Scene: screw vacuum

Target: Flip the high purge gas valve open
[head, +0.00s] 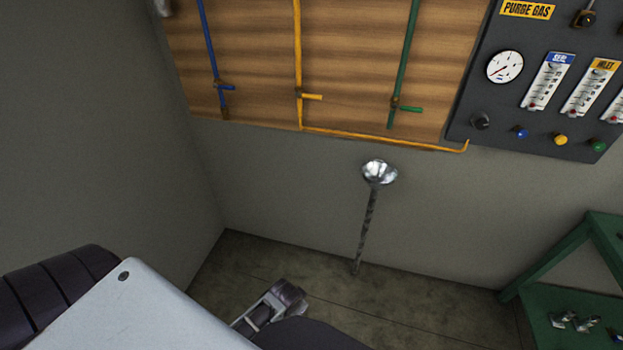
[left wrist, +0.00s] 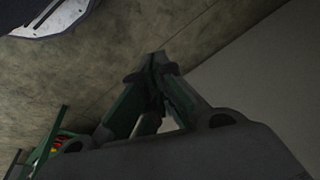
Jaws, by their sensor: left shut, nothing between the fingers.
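Three pipes run down a wooden board. Each has a small lever valve: a blue valve (head: 225,87), a yellow valve (head: 311,96) and a green valve (head: 409,108). All three levers point right, across their pipes. I cannot read which one is the high purge gas valve. A dark panel (head: 468,100) with a yellow "PURGE GAS" label (head: 527,10) is at the upper right. My left gripper (left wrist: 158,62) is shut and empty in the left wrist view, with no valve near its fingertips. My right gripper is not in view.
The panel carries a round gauge (head: 505,67), flow meters and coloured knobs. A metal bowl on a post (head: 379,173) stands below the board. A green shelf (head: 552,262) with metal parts is at the lower right. A grey wall (head: 85,120) closes the left side.

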